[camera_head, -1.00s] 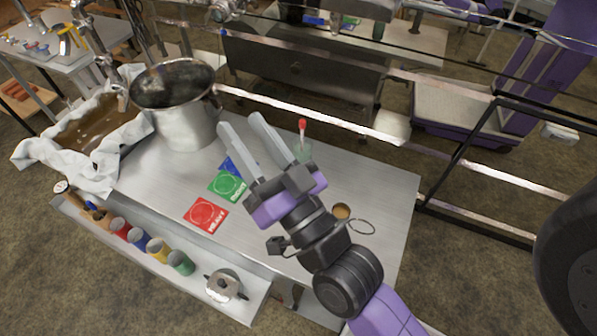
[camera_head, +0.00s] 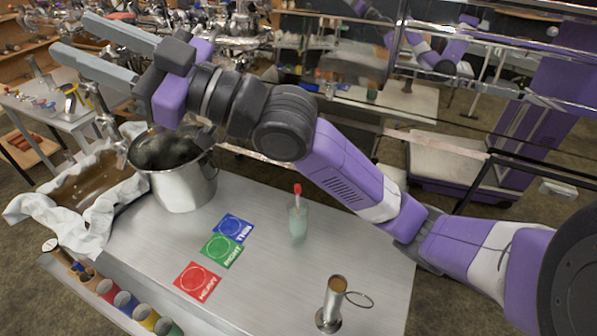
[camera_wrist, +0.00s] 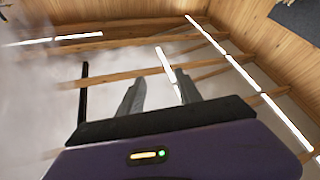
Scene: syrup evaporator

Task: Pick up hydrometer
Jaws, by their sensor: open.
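The hydrometer (camera_head: 297,190), a thin stem with a red top, stands in a clear glass jar (camera_head: 298,222) on the metal table, in the head view. Its lower part is hard to make out inside the jar. My gripper (camera_head: 85,43) is open and empty, raised high at the upper left, above and beyond the pot. It is well away from the hydrometer. In the wrist view my two fingers (camera_wrist: 158,90) are apart and point up toward the wooden ceiling beams.
A large metal pot (camera_head: 185,188) stands at the table's back left, with a white cloth (camera_head: 95,205) beside it. HEAVY, RIGHT and THIN cards (camera_head: 220,248) lie left of the jar. A metal cup with a ring handle (camera_head: 331,305) stands in front. The table between is clear.

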